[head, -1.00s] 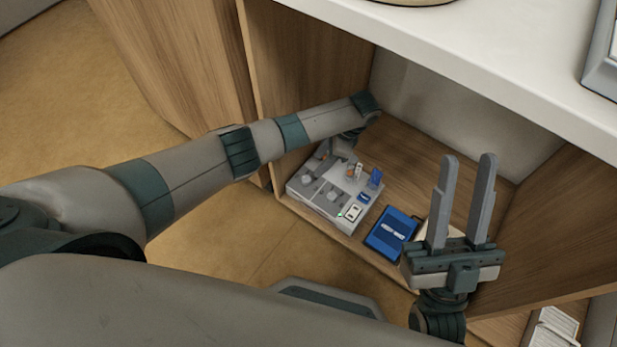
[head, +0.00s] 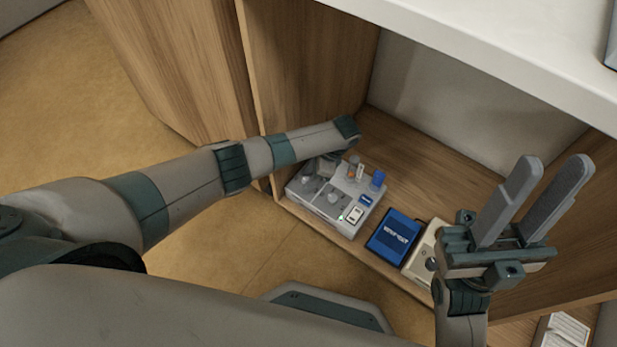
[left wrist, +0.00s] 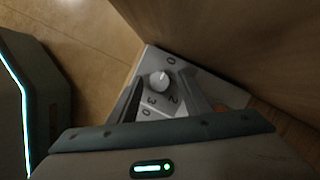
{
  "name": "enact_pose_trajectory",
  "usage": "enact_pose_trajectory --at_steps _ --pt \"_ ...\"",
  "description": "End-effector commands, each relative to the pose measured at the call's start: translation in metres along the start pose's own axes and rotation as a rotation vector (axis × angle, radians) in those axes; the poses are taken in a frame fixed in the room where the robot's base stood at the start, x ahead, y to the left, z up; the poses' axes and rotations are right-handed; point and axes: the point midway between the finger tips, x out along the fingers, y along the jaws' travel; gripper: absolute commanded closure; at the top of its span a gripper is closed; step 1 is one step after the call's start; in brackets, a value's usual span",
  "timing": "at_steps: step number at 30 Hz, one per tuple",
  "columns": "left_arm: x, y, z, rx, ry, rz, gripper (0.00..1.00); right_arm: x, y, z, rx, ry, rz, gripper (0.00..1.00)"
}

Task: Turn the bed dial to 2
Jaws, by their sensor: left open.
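A grey control panel (head: 322,208) stands on the low shelf, with several knobs and switches on top. In the left wrist view a round pale dial (left wrist: 160,81) sits on the panel, with printed digits 0, 2 and 3 around it. Its pointer setting is too small to tell. My left gripper (left wrist: 162,77) is open, with one finger on each side of this dial; contact cannot be told. In the head view my left gripper (head: 326,165) is over the panel's back left part, mostly hidden by its own wrist. My right gripper (head: 552,165) is open and empty, pointing up at the right.
A blue box (head: 393,238) and a cream device (head: 424,255) stand right of the panel. The wooden side wall (head: 310,70) rises close to my left arm. A white top (head: 500,60) overhangs the shelf. The shelf behind the boxes is clear.

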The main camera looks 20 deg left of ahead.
Motion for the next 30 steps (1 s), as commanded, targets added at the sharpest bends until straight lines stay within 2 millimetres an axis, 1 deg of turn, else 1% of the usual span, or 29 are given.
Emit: enact_pose_trajectory --at_steps 1,2,3,5,6,7,16,20,24,26,30 --pt "0.000 0.000 0.000 0.000 0.000 0.000 0.56 0.000 0.000 0.000 0.000 0.000 0.000 0.69" --pt "0.000 0.000 0.000 0.000 0.000 0.000 0.61 0.000 0.000 0.000 0.000 0.000 0.000 0.69" --pt "0.000 0.000 0.000 0.000 0.000 0.000 0.70 0.000 0.000 0.000 0.000 0.000 0.000 0.69" --pt "0.000 0.000 0.000 0.000 0.000 0.000 0.84 0.000 0.000 0.000 0.000 -0.001 0.000 0.69" --pt "0.000 0.000 0.000 0.000 0.000 0.001 0.94 0.000 0.000 0.000 0.000 -0.001 0.001 0.69" --pt "0.000 0.000 0.000 0.000 0.000 0.001 0.97 0.000 0.000 0.000 0.000 -0.001 0.001 0.69" --pt "-0.001 0.001 0.000 0.017 -0.001 -0.005 0.97 0.003 0.000 0.002 0.000 -0.009 0.001 0.69" --pt "-0.002 0.002 0.001 0.047 -0.003 -0.017 0.97 0.004 -0.002 0.007 0.007 -0.049 0.006 0.69" --pt "-0.003 0.003 0.001 0.106 -0.006 -0.041 0.97 -0.010 -0.011 0.023 0.033 -0.191 0.010 0.69" --pt "-0.003 0.003 0.001 0.139 -0.008 -0.054 0.97 -0.014 -0.015 0.029 0.042 -0.243 0.014 0.69" --pt "-0.005 0.004 0.001 0.234 -0.012 -0.094 0.97 -0.029 -0.025 0.044 0.066 -0.395 0.024 0.69"
